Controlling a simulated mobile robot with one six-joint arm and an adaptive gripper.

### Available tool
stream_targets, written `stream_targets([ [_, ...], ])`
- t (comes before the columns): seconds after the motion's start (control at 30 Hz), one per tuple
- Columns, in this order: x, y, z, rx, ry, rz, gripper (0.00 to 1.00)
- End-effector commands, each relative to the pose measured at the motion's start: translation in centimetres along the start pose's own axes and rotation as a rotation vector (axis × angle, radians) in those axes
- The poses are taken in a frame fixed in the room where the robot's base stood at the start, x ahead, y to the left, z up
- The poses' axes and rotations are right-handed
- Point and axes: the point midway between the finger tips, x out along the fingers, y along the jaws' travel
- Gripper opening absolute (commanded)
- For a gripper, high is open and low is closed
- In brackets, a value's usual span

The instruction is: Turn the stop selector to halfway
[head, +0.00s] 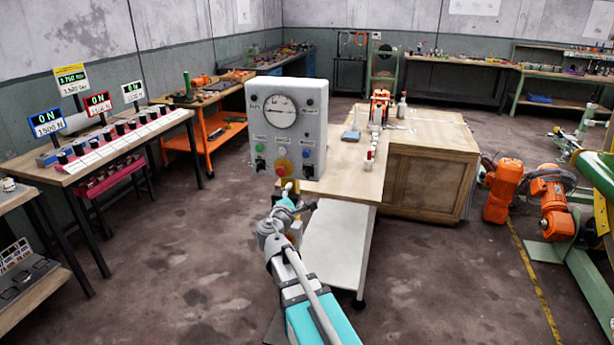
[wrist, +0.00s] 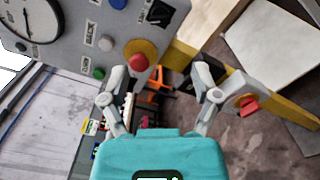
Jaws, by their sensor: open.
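A grey control box (head: 318,110) stands on a yellow post, with a round gauge, coloured buttons and black selectors. Its labels are too small to tell which is the stop selector. A black selector (head: 308,170) sits at its lower right and shows in the wrist view (wrist: 160,12). A red mushroom knob on a yellow base (head: 281,168) is at the bottom middle; it also shows in the wrist view (wrist: 138,62). A red handle on a grey plate (wrist: 249,106) is by the right finger. My gripper (wrist: 160,76) is open and empty, below the box, its left finger near the mushroom knob.
A white-topped cart (head: 335,250) and a wooden cabinet (head: 425,170) stand behind and right of the box. A bench with displays and black knobs (head: 100,150) is at left. Orange motors (head: 530,195) are at right. The floor (head: 170,265) at left is clear.

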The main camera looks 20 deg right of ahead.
Motion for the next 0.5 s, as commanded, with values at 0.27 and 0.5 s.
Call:
stream_targets([
  [0.27, 1.0, 0.0, 0.0, 0.001, -0.001, -0.002, 0.8],
  [0.5, 3.7, 0.0, -0.1, 0.002, -0.001, -0.002, 0.8],
])
